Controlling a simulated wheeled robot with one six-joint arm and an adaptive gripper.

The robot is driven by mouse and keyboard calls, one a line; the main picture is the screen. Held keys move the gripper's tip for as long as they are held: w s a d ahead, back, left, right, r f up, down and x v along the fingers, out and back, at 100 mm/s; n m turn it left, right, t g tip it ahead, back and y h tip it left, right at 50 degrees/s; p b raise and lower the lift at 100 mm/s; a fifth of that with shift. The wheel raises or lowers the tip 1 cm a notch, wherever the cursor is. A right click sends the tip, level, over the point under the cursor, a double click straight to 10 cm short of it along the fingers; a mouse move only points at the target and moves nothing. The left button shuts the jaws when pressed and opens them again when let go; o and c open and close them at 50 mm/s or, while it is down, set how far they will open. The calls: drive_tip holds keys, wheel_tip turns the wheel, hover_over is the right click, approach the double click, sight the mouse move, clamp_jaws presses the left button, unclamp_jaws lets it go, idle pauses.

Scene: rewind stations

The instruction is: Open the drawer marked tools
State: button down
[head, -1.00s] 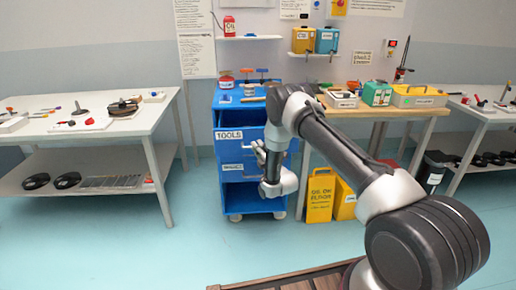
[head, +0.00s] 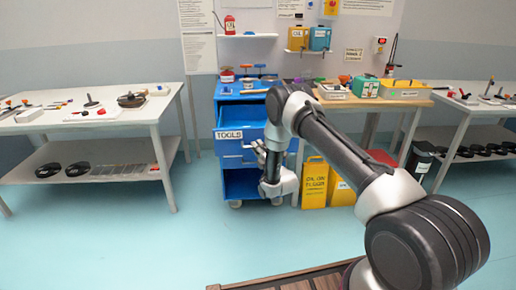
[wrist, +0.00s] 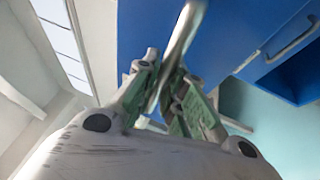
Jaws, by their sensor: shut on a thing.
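The drawer marked TOOLS (head: 229,134) is the upper drawer of a blue cart (head: 238,188). It stands pulled out, with its open top showing in the head view. My gripper (wrist: 165,90) is shut on a silver bar handle (wrist: 182,32) in front of a blue drawer front (wrist: 232,28). In the head view my gripper (head: 259,152) is at the right part of the TOOLS drawer's front, and my arm hides the cart's right side.
A lower drawer with its own handle (wrist: 294,40) is below, above an open blue shelf. A white table (head: 75,118) stands left. A wooden bench (head: 420,101) and yellow floor signs (head: 315,185) stand right. The floor before the cart is clear.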

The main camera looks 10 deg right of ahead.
drive_tip(key=c, duration=1.5)
unclamp_jaws()
drive_tip(key=v, duration=1.2)
drive_tip(key=shift+f, duration=0.1)
